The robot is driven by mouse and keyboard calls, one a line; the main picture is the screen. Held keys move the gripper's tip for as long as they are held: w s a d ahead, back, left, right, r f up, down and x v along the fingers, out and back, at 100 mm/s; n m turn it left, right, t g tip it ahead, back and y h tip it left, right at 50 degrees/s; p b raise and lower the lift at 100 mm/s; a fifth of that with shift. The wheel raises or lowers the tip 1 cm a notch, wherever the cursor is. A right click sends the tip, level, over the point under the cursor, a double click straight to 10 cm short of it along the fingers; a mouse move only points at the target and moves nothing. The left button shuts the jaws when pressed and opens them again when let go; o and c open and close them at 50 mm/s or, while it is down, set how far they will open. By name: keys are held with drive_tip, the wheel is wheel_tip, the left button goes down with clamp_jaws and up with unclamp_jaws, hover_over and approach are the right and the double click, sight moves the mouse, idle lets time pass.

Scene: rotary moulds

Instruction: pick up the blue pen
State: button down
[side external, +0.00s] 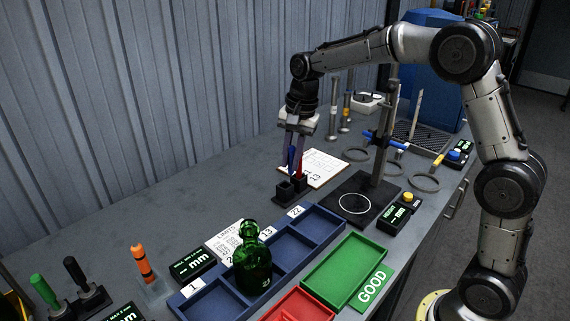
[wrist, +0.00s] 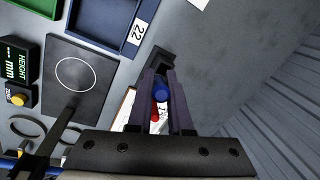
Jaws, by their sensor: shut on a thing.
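The blue pen (side external: 291,158) stands upright at the small black holder (side external: 285,193), beside a red pen (side external: 299,164). My gripper (side external: 293,150) points down over the holder and is shut on the blue pen. In the wrist view the blue pen (wrist: 162,88) shows between my two fingers (wrist: 160,85), with the red pen (wrist: 154,112) close by. The pen's lower end is at the holder; I cannot tell whether it is still inside.
A white paper (side external: 318,168) lies behind the holder. A black stand (side external: 362,200) with a post is to the right. A blue compartment tray (side external: 325,226), a green bottle (side external: 252,265), a green tray (side external: 340,265) and a red tray (side external: 300,308) are in front. The bench left of the holder is clear.

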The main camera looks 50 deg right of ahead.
drive_tip(key=s, duration=1.5)
drive_tip(key=w+a+r+m+y, duration=0.1)
drive_tip(key=w+r+m+y, duration=0.1)
drive_tip(key=w+r+m, duration=0.6)
drive_tip(key=w+d+f+n+y, duration=0.1)
drive_tip(key=w+d+f, duration=0.1)
drive_tip(key=w+f, duration=0.6)
drive_tip(key=shift+w+d+g+y, duration=0.2)
drive_tip(key=shift+w+g+y, duration=0.15)
drive_tip(key=shift+w, duration=0.95)
drive_tip(key=shift+f, duration=2.95)
